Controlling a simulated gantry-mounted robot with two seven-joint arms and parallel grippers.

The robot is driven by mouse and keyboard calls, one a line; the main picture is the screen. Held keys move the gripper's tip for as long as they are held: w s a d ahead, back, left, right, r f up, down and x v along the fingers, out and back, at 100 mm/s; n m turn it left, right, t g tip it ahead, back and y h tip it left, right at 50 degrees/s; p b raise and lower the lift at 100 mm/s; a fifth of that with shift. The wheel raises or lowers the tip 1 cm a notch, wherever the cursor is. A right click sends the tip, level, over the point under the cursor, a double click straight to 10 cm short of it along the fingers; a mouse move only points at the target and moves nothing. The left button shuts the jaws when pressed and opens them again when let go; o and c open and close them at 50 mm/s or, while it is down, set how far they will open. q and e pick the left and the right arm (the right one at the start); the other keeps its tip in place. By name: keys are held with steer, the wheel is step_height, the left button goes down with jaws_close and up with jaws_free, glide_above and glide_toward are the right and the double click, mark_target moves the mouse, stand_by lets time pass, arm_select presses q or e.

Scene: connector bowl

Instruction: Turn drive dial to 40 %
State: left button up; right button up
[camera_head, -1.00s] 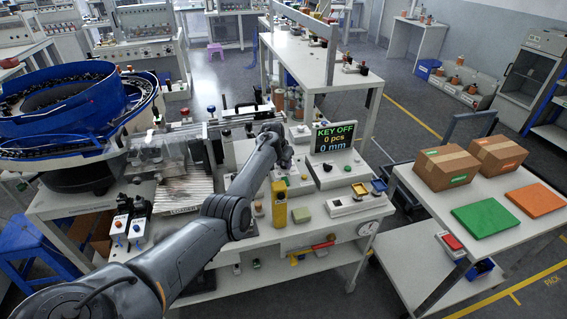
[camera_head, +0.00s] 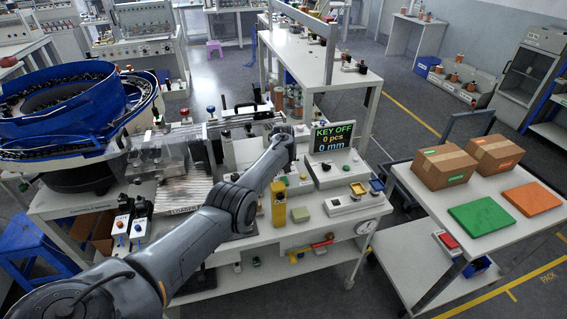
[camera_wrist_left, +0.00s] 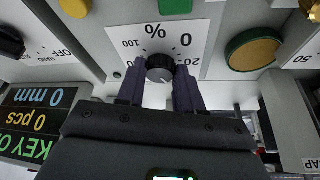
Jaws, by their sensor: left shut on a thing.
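The drive dial (camera_wrist_left: 160,67) is a small dark round knob on a white plate (camera_wrist_left: 190,45) marked with a % sign and 0, 20 and 100 in the left wrist view; other marks are covered. My left gripper (camera_wrist_left: 160,82) is shut on the dial, one dark finger on each side. A pale mark shows on the knob, but its exact reading cannot be told. In the head view my left arm reaches over the bench panel and its wrist (camera_head: 284,146) hides the dial and fingertips. My right gripper is not in view.
A display (camera_head: 334,137) on the panel reads KEY OFF, 0 pcs, 0 mm. Near the dial in the wrist view are a round yellow-brown button (camera_wrist_left: 253,50) and a green one (camera_wrist_left: 176,5). A yellow block (camera_head: 279,204) stands in front of my wrist.

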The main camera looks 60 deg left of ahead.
arm_select(q)
steer(key=o, duration=1)
steer(key=shift+o, duration=0.2)
steer(key=shift+r, duration=0.15)
steer(key=shift+r+p, duration=0.2)
steer(key=shift+p, duration=0.15)
steer(key=p+v, duration=0.4)
steer(key=v, duration=0.6)
steer(key=shift+p, duration=0.35)
steer(key=shift+s+d, duration=0.1)
steer(key=shift+s, duration=0.05)
